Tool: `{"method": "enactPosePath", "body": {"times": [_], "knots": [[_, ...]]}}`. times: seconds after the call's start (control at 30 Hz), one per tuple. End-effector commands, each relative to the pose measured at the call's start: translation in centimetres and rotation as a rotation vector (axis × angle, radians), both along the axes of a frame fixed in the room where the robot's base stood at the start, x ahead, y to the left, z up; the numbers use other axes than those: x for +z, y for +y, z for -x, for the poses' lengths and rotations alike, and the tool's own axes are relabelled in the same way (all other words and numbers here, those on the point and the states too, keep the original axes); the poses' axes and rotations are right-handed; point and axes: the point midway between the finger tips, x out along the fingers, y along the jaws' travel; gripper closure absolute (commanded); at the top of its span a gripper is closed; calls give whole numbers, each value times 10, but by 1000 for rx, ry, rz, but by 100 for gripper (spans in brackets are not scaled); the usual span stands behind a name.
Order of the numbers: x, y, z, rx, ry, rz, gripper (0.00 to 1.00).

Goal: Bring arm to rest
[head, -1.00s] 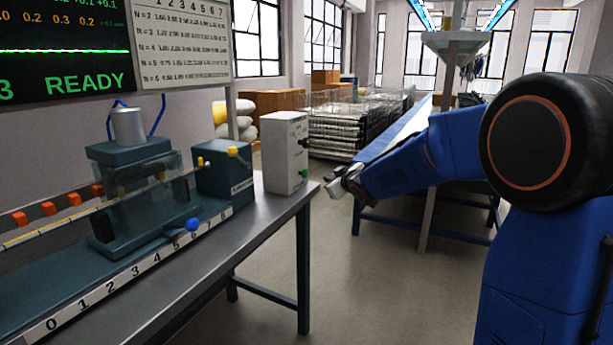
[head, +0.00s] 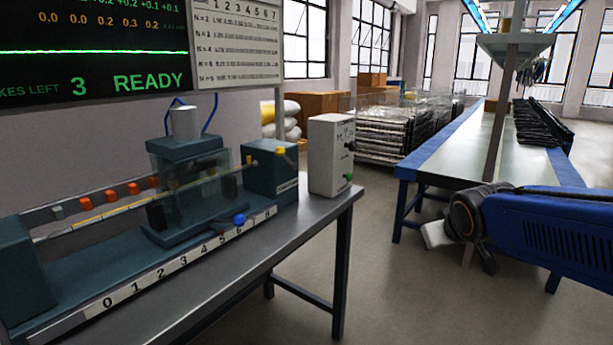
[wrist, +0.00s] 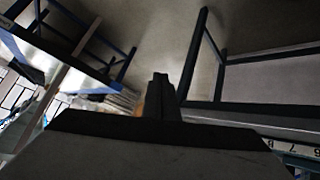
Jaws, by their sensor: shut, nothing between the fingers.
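My blue arm (head: 545,225) reaches in from the right edge of the head view, with its dark round joint at its left end. Part of my gripper (head: 436,235) shows pale beside that joint, over the open floor between the two tables. In the wrist view my gripper (wrist: 160,98) is shut, its dark fingers together with nothing between them. It touches nothing.
A bench (head: 290,257) at the left bears the pump-tube rig (head: 185,205) with its numbered scale, and a white control box (head: 331,155). A screen (head: 110,50) reads READY. A blue-edged conveyor table (head: 410,167) stands behind my arm. The floor between is clear.

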Motion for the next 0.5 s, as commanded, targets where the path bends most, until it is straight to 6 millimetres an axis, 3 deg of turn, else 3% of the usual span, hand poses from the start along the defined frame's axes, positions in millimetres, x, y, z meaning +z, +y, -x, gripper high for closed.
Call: {"method": "enactPosePath", "body": {"times": [0.03, 0.3, 0.5], "knots": [[-4, -1, 22, -15, 25, -13, 100], [-41, 3, 137, -89, 199, -103, 100], [-67, 12, 206, -118, 310, -161, 100]]}}
